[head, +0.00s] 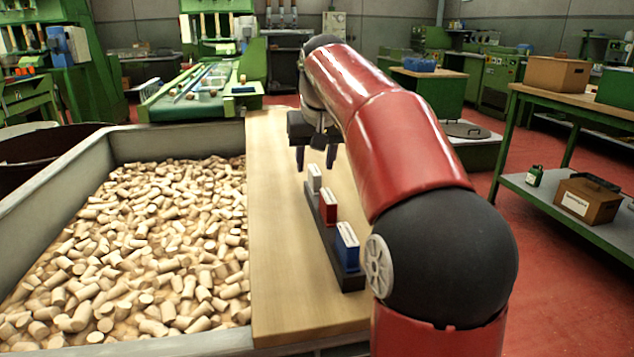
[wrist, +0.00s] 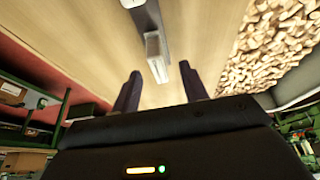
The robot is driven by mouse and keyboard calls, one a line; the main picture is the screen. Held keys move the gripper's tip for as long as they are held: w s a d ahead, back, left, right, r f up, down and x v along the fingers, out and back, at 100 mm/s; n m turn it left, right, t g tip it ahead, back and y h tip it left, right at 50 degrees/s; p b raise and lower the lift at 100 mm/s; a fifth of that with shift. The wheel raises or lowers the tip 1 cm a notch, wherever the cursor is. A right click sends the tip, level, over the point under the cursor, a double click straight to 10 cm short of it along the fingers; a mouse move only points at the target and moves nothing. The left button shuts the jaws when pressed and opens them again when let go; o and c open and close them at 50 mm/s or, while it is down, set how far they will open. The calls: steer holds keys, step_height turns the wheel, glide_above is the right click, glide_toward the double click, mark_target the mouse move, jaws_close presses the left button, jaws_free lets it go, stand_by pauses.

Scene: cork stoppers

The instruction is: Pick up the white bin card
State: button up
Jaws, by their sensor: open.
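The white bin card (head: 314,179) stands upright at the far end of a dark rack (head: 325,232) on the wooden board. It also shows in the wrist view (wrist: 156,58), edge-on, at the end of the rack (wrist: 141,4). My gripper (head: 315,160) is open and empty, pointing down beyond and above the card in the head view. In the wrist view its two fingers (wrist: 160,84) are spread, with the card ahead between their lines and apart from both fingertips.
A red card (head: 328,207) and a blue card (head: 347,247) stand in the same rack, nearer me. A large bin (head: 178,138) full of cork stoppers lies left of the board (head: 283,285). The board is bare around the rack.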

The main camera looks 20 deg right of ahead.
mark_target(315, 169)
steer(key=x, duration=0.4)
steer(key=shift+w+d+f, duration=0.15)
steer(key=shift+w+f, duration=0.05)
steer(key=shift+w, duration=0.05)
steer(key=shift+c, duration=0.2)
jaws_close()
